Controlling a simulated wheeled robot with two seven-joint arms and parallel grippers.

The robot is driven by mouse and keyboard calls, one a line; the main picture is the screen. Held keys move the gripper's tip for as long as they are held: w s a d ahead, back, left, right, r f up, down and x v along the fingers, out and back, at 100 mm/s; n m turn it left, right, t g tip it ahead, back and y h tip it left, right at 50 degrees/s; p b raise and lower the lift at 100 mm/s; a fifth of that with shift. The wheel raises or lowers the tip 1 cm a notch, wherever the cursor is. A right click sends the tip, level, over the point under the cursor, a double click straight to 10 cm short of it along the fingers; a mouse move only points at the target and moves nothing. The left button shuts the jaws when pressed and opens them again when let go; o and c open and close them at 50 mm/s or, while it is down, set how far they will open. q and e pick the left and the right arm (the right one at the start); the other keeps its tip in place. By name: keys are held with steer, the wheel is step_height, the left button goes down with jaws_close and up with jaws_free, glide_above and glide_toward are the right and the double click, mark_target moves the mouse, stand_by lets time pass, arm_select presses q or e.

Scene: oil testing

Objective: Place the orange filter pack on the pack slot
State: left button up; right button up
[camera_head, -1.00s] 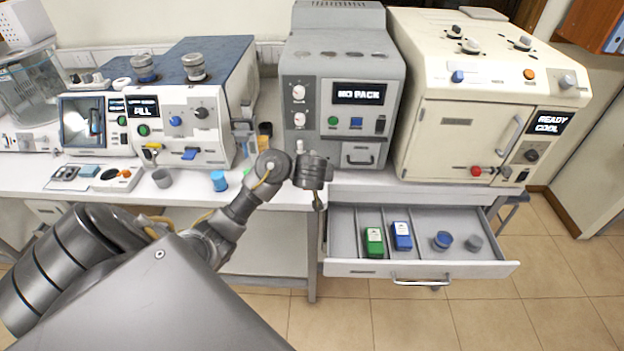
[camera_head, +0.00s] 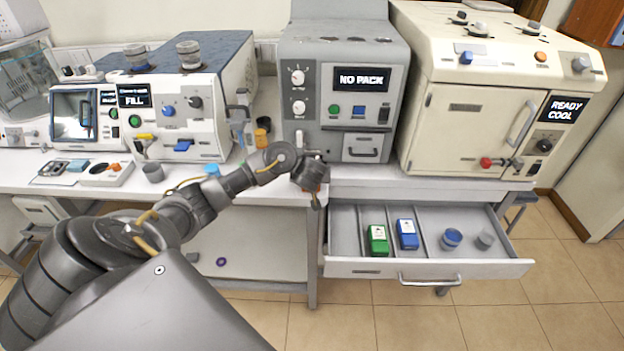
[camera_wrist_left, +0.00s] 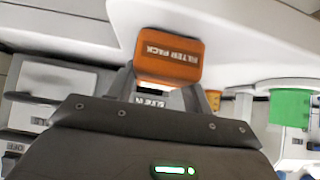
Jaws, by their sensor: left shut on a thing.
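The orange filter pack (camera_wrist_left: 168,55), a rounded block with "FILTER PACK" lettering, is at the front of my left gripper in the wrist view. My left gripper (camera_head: 312,178) is shut on it; in the head view only a small orange patch shows by the gripper, and the fingers are mostly hidden. The gripper is in front of the lower left of the grey machine (camera_head: 345,60), by the bench edge. That machine's display (camera_head: 361,80) reads "NO PACK". I cannot clearly make out the pack slot. My right gripper is not in view.
Below right, an open drawer (camera_head: 420,268) holds a green pack (camera_head: 377,240), a blue pack (camera_head: 407,234) and two small round items. The cream oven (camera_head: 470,110) stands right of the grey machine, the white machine (camera_head: 165,130) left. My left arm crosses over the bench's front edge.

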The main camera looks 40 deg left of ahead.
arm_select(q)
steer(key=shift+r, duration=0.1)
steer(key=shift+d+f, duration=0.1)
steer(key=shift+f, duration=0.2)
steer(key=o, duration=0.9)
steer(key=shift+o, duration=1.2)
steer(key=shift+r, duration=0.1)
steer(key=shift+r, duration=0.2)
steer(key=shift+s+d+r+p, duration=0.2)
steer(key=shift+r+p, duration=0.1)
steer(key=shift+p, duration=0.15)
steer(key=p+v, duration=0.7)
steer(key=v, duration=0.4)
steer(key=shift+s, duration=0.15)
